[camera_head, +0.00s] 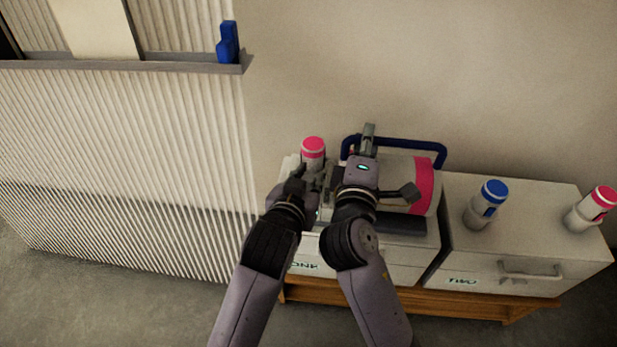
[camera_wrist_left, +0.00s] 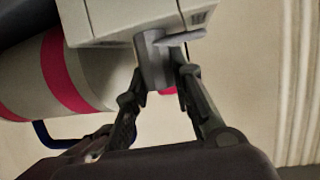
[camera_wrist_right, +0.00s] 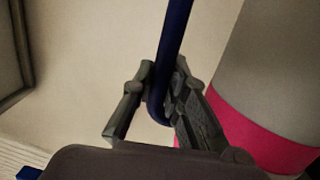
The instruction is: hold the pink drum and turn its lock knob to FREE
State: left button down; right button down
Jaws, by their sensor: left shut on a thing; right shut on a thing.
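The pink drum (camera_head: 424,185) is a pale cylinder with pink bands, lying on its side on the left cabinet. Its blue handle (camera_head: 420,147) arches along the back. My right gripper (camera_head: 369,135) is shut on this handle, and the bar (camera_wrist_right: 173,50) runs between its fingers in the right wrist view. My left gripper (camera_head: 316,182) is at the drum's left end. In the left wrist view its fingers (camera_wrist_left: 160,86) are shut on the grey lock knob (camera_wrist_left: 153,58), below a pale housing (camera_wrist_left: 112,18). The FREE mark and the knob's setting cannot be read.
A pink-capped bottle (camera_head: 313,149) stands close behind my left gripper. A blue-capped bottle (camera_head: 483,210) and another pink-capped bottle (camera_head: 588,212) stand on the right cabinet (camera_head: 541,205). A ribbed panel (camera_head: 120,150) is at left; a wall stands behind.

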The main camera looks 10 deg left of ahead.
pick_arm(q)
jog(key=shift+d+f, duration=0.1)
jog(key=shift+f, duration=0.05)
pick_arm(e)
jog(key=shift+a, duration=0.1)
pick_arm(q)
jog(key=c, duration=1.4)
grip_release()
jog(key=shift+o, duration=0.2)
pick_arm(e)
jog(key=c, duration=1.5)
grip_release()
pick_arm(q)
jog(key=v, duration=0.7)
jog(key=shift+s+r, duration=0.2)
jog(key=shift+s, duration=0.05)
pick_arm(e)
jog(key=shift+s, duration=0.1)
